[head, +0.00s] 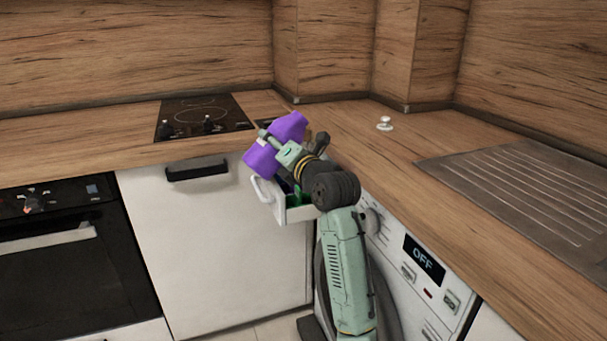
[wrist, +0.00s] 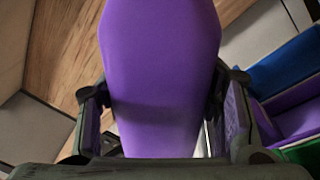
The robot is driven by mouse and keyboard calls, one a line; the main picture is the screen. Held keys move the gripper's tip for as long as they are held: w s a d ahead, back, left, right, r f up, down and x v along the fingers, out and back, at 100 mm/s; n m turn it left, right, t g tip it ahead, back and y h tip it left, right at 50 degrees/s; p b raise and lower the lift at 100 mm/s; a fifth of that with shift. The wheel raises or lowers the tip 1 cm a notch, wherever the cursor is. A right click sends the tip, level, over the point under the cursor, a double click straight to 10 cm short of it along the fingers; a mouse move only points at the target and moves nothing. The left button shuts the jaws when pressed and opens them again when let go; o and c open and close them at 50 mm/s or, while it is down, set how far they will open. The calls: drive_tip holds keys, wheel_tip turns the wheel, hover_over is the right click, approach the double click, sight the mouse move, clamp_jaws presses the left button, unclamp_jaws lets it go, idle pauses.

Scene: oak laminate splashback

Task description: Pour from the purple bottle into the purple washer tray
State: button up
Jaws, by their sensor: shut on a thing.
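The purple bottle (head: 262,159) is held tilted above the open washer drawer in the head view. It fills the middle of the wrist view (wrist: 160,70). My gripper (head: 273,142) is shut on it, with a finger on each side in the wrist view (wrist: 165,92). The purple washer tray (wrist: 297,106) shows at the right of the wrist view, between a blue and a green compartment. The bottle's mouth and any flow cannot be made out. My arm and the bottle hide much of the drawer in the head view.
The white washer drawer (head: 297,214) stands pulled out below the counter, with a handle at its front. The washer's display (head: 423,262) reads OFF. A hob (head: 203,116) lies at the back left, a small white knob (head: 385,123) on the counter, and a ribbed drainboard (head: 525,190) at right.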

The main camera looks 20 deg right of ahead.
drive_tip(key=shift+a+f+m+p, duration=0.2)
drive_tip(key=shift+f+m+p, duration=0.3)
drive_tip(key=shift+p, duration=0.15)
idle(0.8)
drive_tip(key=shift+s+a+f+m+p, duration=0.15)
drive_tip(key=shift+m+p, duration=0.7)
drive_tip(key=shift+p, duration=1.45)
drive_tip(key=shift+w+a+m+p, duration=0.15)
drive_tip(key=shift+m+p, duration=0.7)
drive_tip(key=shift+p, duration=1.4)
idle(0.4)
drive_tip(key=shift+s+a+f, duration=0.1)
idle(1.2)
